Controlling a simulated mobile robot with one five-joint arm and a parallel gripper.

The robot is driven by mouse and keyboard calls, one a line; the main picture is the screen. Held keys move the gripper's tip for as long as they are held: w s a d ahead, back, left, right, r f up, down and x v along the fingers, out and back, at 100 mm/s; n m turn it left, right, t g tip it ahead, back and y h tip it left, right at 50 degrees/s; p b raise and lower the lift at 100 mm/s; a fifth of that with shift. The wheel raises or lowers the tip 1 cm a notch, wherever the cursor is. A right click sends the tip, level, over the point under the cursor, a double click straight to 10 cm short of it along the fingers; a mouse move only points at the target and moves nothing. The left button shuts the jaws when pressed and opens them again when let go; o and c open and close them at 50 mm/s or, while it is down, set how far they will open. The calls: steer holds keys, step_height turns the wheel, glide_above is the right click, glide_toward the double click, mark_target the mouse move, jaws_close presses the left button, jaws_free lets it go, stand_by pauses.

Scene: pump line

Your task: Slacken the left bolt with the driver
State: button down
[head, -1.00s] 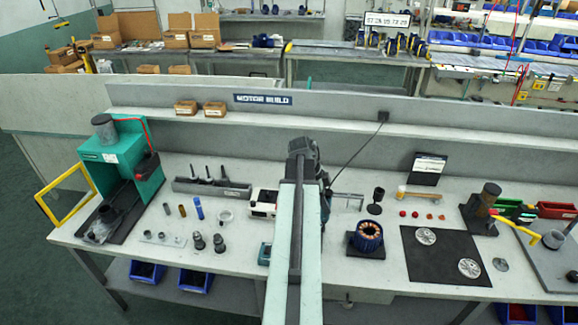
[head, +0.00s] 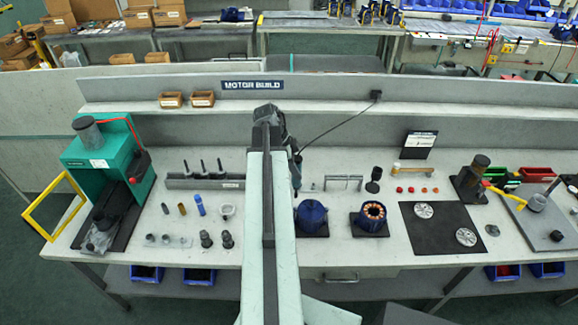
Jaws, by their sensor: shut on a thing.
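The driver (head: 296,172) is a slim dark tool, partly seen just right of my arm above the bench. A black cord runs from it up to a small box on the back wall. My gripper (head: 287,138) is at the arm's far end and is shut on the driver. Its fingertips are mostly hidden behind my arm. A blue round motor housing (head: 312,214) on a dark base stands just in front of and to the right of the driver. The left bolt cannot be made out, so I cannot tell whether the driver touches it.
A wound stator (head: 373,216) stands to the right of the housing. A metal stand (head: 343,183) is behind it. A black mat (head: 440,246) with metal discs lies further right. A green press (head: 108,165) stands at the left. My arm hides a strip of bench.

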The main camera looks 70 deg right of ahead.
mark_target(296, 189)
steer(key=shift+f+b, duration=2.2)
steer(key=shift+s+f+b, duration=0.1)
steer(key=shift+f+b, duration=0.8)
steer(key=shift+a+r, duration=0.1)
steer(key=shift+r, duration=0.05)
stand_by(1.2)
step_height(296, 189, up, 5)
steer(key=p, duration=0.5)
